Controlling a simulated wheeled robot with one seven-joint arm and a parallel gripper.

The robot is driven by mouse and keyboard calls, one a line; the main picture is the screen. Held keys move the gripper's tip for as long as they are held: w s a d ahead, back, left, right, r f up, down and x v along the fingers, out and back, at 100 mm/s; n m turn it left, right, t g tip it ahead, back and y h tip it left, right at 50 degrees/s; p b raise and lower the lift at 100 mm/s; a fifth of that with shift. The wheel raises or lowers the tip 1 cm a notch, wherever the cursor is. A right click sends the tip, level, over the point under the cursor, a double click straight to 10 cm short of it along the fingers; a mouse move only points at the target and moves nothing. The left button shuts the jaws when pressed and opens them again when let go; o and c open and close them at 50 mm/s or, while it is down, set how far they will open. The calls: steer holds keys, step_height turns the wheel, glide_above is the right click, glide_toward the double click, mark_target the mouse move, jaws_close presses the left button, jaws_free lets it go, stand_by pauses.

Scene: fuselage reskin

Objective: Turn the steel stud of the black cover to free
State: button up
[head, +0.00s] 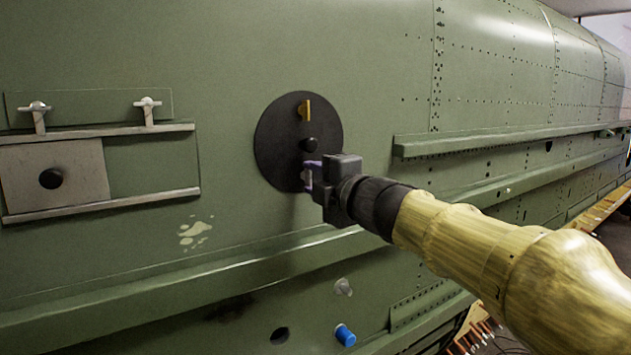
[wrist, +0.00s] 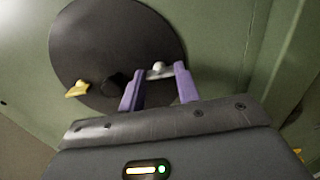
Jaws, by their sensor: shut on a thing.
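The black cover (head: 275,140) is a round disc on the green fuselage side. It also fills the upper left of the wrist view (wrist: 90,40). It carries a brass stud (head: 305,110) near the top and a black knob (head: 309,144) in the middle. The steel stud (wrist: 159,68) shows in the wrist view near the cover's edge, between the purple fingertips. My gripper (head: 309,176) is at the lower part of the cover, shut on the steel stud; in the head view the fingers mostly hide the stud.
To the left, a grey sliding panel (head: 85,165) with a black knob sits between two rails, below two T-shaped latches (head: 148,108). A green ledge (head: 220,268) runs below the cover. A blue plug (head: 345,335) and a dark hole (head: 279,335) are lower down.

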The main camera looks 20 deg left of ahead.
steer(key=o, duration=1)
steer(key=shift+s, duration=0.1)
steer(key=b+v, duration=0.3)
steer(key=v, duration=1.4)
steer(key=shift+s+d+f, duration=0.1)
steer(key=shift+d, duration=0.05)
